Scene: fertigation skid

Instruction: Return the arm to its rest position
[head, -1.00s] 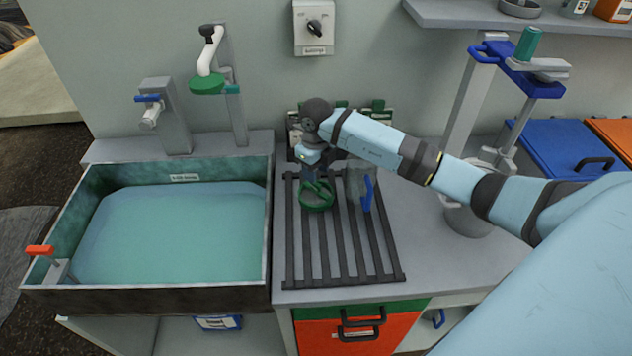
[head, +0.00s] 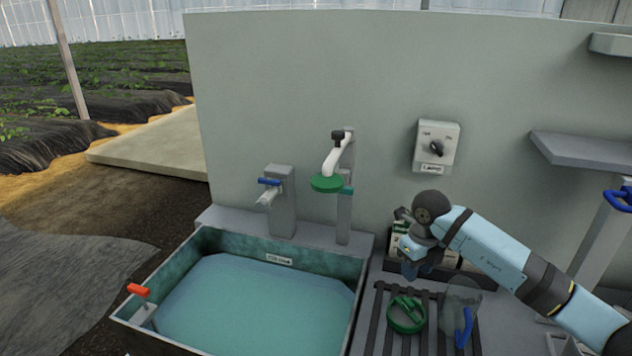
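My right arm (head: 495,250) reaches in from the right edge. Its gripper (head: 414,270) points down over the back of the slatted rack (head: 373,322). The fingers are small and dark, and I cannot tell whether they are open or shut. A green ring-shaped item (head: 406,316) lies on the rack just in front of the gripper, and a gap shows between them. A clear jug with a blue handle (head: 463,325) stands on the rack to the right of the ring. My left gripper is not in view.
A water-filled basin (head: 222,237) with a red-handled valve (head: 139,290) is left of the rack. A blue-handled tap (head: 279,200) and a green-headed spout (head: 327,183) stand behind it. A switch box (head: 436,147) and shelf (head: 585,150) are on the wall. Small packs (head: 447,258) stand behind the gripper.

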